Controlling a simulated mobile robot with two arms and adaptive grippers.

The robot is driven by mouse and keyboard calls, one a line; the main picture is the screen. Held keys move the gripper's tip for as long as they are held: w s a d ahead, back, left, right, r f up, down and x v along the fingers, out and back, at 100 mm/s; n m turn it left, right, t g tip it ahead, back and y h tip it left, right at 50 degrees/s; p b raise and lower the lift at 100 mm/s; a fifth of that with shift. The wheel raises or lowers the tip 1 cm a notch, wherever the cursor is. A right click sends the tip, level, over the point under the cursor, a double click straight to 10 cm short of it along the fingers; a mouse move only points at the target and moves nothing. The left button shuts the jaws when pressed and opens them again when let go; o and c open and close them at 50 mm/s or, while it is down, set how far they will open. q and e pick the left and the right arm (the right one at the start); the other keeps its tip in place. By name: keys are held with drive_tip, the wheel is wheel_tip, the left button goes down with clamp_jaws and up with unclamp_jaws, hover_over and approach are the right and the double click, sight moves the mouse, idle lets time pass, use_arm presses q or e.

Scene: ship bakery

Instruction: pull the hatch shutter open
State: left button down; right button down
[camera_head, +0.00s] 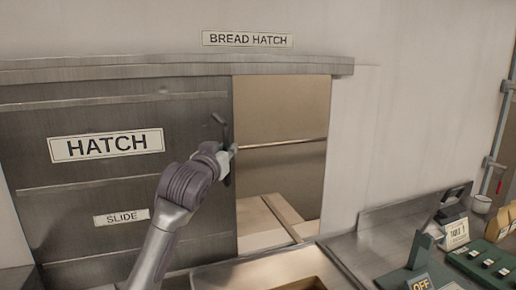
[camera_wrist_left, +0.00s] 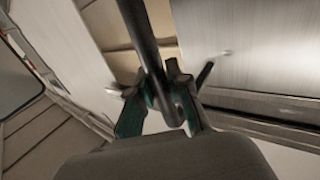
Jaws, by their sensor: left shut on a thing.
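The hatch shutter (camera_head: 85,195) is a brushed metal sliding panel with a "HATCH" sign and a "SLIDE" label. It covers the left part of the opening, and the bread hatch opening (camera_head: 285,115) shows uncovered to its right. A dark bar handle (camera_head: 219,128) stands at the shutter's right edge. My left gripper (camera_head: 229,158) is at this handle. In the left wrist view, the fingers of my left gripper (camera_wrist_left: 152,92) are shut around the dark handle (camera_wrist_left: 143,35). The lower part of the handle is partly hidden by my gripper in the head view. My right gripper is not in view.
A metal rail (camera_head: 150,68) runs above the shutter, under a "BREAD HATCH" sign (camera_head: 247,39). Inside the opening are a thin horizontal bar and pale boards (camera_head: 262,222). A counter with green devices (camera_head: 485,262) and a scoop-like metal tray stands at the lower right.

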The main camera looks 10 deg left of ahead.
use_arm(q)
drive_tip(key=s+a, duration=0.5)
drive_tip(key=a, duration=0.3)
drive_tip(key=s+a+b, duration=0.1)
drive_tip(key=s+a, duration=0.5)
drive_tip(key=a, duration=0.2)
drive_tip(key=shift+a, duration=0.2)
drive_tip(key=c, duration=1.1)
unclamp_jaws()
drive_tip(key=shift+a, duration=0.1)
drive_tip(key=s, duration=1.2)
